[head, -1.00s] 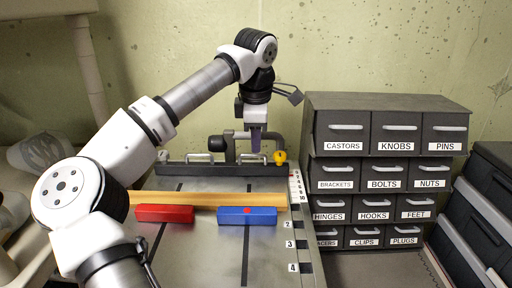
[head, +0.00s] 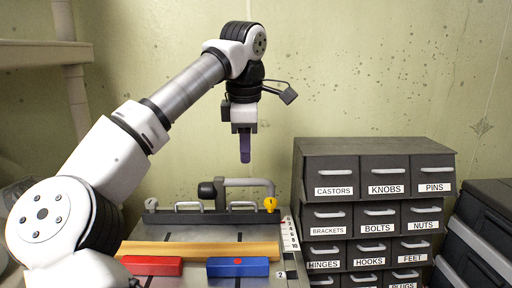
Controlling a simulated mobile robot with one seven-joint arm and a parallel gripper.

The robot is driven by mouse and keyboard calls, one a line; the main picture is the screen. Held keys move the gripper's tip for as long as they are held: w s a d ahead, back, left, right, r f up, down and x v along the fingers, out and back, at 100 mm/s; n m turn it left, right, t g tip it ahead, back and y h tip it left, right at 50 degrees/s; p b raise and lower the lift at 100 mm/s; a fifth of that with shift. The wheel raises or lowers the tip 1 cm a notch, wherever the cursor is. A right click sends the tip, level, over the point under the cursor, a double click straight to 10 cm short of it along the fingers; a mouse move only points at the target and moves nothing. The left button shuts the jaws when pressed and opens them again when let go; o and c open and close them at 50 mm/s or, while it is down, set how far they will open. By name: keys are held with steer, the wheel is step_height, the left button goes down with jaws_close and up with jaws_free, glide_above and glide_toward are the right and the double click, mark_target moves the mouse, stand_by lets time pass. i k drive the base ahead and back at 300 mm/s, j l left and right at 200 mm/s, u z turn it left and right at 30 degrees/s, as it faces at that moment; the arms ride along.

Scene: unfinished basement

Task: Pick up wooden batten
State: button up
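The wooden batten (head: 198,249) is a long pale strip lying across the grey bench in the head view, behind a red block and a blue block. Its left end is hidden behind my arm. My gripper (head: 244,158) hangs above and behind the batten, pointing down, with purple fingers and clear of everything. The fingers are seen edge-on, so I cannot tell whether they are open or shut. Nothing is visibly held.
The red block (head: 152,266) and blue block (head: 238,267) lie in front of the batten. A dark fence (head: 185,218) with handles and a yellow knob (head: 270,204) stands behind it. Labelled drawers (head: 376,190) stand at the right.

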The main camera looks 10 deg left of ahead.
mark_target(191, 252)
steer(key=k, duration=1)
